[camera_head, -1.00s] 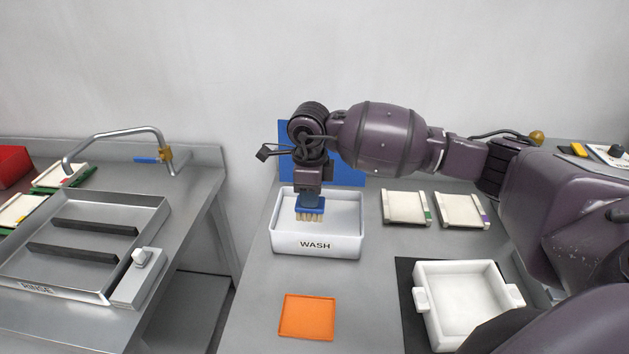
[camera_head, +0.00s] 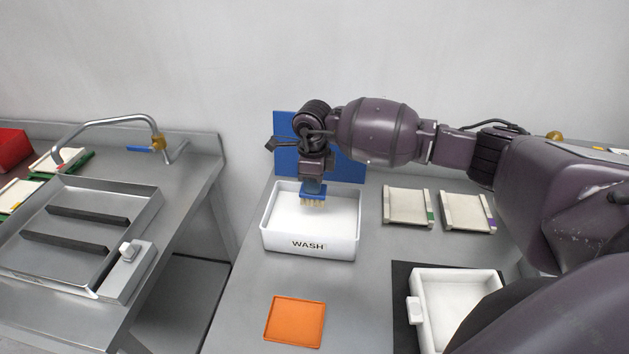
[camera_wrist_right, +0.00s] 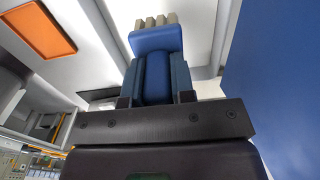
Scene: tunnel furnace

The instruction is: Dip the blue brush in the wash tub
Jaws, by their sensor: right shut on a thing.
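The blue brush (camera_head: 313,191) has pale bristles that point down. It also shows in the right wrist view (camera_wrist_right: 156,42), with its bristles at the top of the picture. My right gripper (camera_head: 312,182) is shut on its blue handle. The white wash tub (camera_head: 309,246), marked WASH, stands on the grey bench. The brush is over the inside of the tub, and its bristle tips show against the pale interior. I cannot tell whether the bristles touch the liquid or floor of the tub. My left gripper is not in view.
A blue panel (camera_head: 287,160) stands behind the tub. An orange tray (camera_head: 295,321) lies in front. Two pale plates (camera_head: 407,206) (camera_head: 466,212) lie to the right, near a white handled basin (camera_head: 414,309). A metal rinse sink (camera_head: 151,211) is on the left bench, across a gap.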

